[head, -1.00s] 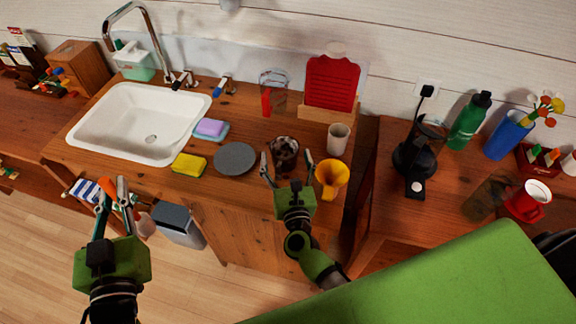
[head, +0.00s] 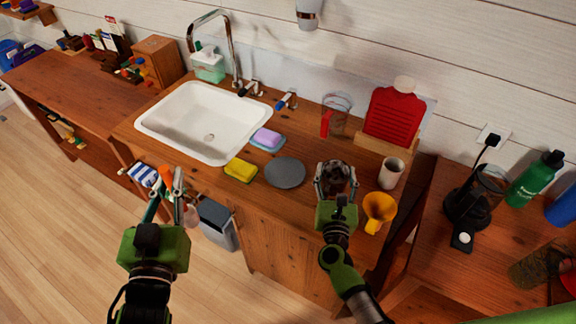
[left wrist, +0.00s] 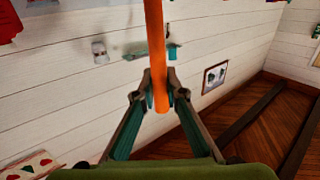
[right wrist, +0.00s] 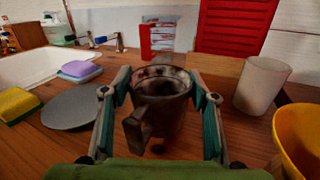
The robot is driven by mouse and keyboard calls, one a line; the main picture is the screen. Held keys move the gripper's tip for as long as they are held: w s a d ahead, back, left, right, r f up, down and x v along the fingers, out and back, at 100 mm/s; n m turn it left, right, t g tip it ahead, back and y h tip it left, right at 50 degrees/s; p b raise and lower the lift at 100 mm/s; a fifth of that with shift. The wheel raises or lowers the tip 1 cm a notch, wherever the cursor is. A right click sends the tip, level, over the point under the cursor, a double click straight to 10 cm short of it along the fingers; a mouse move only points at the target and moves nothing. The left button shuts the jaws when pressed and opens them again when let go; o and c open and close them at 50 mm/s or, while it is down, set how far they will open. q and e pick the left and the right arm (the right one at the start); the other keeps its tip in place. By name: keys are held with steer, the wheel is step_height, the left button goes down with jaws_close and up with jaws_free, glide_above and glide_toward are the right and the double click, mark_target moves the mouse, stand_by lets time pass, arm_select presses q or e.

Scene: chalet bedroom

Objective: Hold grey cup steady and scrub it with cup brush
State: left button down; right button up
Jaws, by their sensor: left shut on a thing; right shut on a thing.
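The grey cup (head: 337,174) stands upright on the wooden counter, its inside blotched with dark and reddish stains. It also shows in the right wrist view (right wrist: 160,100), its handle towards my wrist. My right gripper (head: 336,182) is shut on the cup, one finger on each side. My left gripper (head: 170,188) is shut on the orange handle of the cup brush (left wrist: 156,55), held in front of the counter, well left of the cup. A pale, rounded part low beside the left fingers may be the brush head; it is too small to be sure.
A grey round plate (head: 285,173), yellow sponge (head: 240,170) and purple soap (head: 267,137) lie left of the cup. A yellow cup (head: 379,210) and a beige cup (head: 391,172) stand close on its right. The white sink (head: 195,105) is further left.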

arm_select(q)
steer(key=w+d+r+m+g+h, duration=0.1)
steer(key=w+d+m+g+h, duration=0.25)
steer(key=d, duration=0.85)
steer(key=w+d+m+h, duration=0.2)
steer(key=w+d+h, duration=0.35)
steer(key=d, duration=0.65)
steer(key=w+d+r+m+g+h, duration=0.15)
steer(key=w+d+m+h, duration=0.35)
steer(key=d, duration=0.8)
step_height(320, 180, down, 10)
steer(key=w+n+y, duration=0.1)
steer(key=shift+d, duration=0.15)
steer(key=shift+s+a+f+n, duration=0.1)
steer(key=shift+s+a+n, duration=0.15)
steer(key=shift+s, duration=0.5)
